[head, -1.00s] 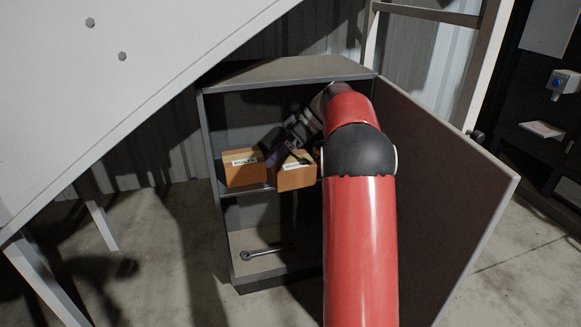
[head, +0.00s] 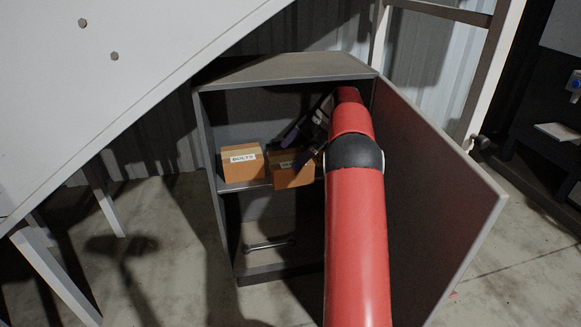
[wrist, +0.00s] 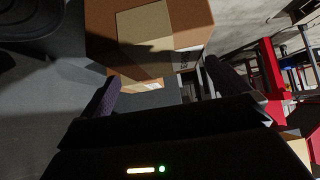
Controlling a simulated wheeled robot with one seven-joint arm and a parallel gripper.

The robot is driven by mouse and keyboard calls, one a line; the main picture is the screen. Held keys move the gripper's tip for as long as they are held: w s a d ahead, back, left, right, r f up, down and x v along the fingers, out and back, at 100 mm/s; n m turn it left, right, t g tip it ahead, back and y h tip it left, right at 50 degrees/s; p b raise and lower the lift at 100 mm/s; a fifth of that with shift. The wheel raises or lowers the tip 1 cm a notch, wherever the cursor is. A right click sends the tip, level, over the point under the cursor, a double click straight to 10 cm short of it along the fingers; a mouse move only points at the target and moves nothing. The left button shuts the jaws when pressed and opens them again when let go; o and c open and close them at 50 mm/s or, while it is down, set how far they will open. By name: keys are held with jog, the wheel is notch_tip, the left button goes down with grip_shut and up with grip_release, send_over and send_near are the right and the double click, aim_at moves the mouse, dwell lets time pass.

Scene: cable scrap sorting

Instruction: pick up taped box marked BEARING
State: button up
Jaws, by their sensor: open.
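Two brown cardboard boxes stand on the upper shelf of an open grey cabinet in the head view. The left box (head: 242,172) has a white label reading BOLTS. The right box (head: 292,179) has a label partly hidden by my gripper, and I cannot read it fully. My gripper (head: 302,147) is open at the upper right of this right box. In the wrist view a box with a tan tape strip (wrist: 150,35) lies just beyond my open fingers (wrist: 165,88), with a pale label edge near its lower side. I cannot tell whether it touches them.
The cabinet (head: 285,70) has its door (head: 435,190) swung open at the right, close beside my arm. A wrench (head: 268,245) lies on the lower shelf. A large white slanted panel (head: 90,90) fills the upper left.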

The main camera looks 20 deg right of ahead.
aim_at(285, 159)
jog(key=x, duration=0.6)
jog(key=shift+a+f+b, duration=0.1)
jog(key=shift+a+b, duration=0.05)
jog(key=shift+b, duration=0.2)
jog(key=shift+c, duration=0.4)
jog(key=c, duration=1.2)
jog(key=shift+o, duration=0.2)
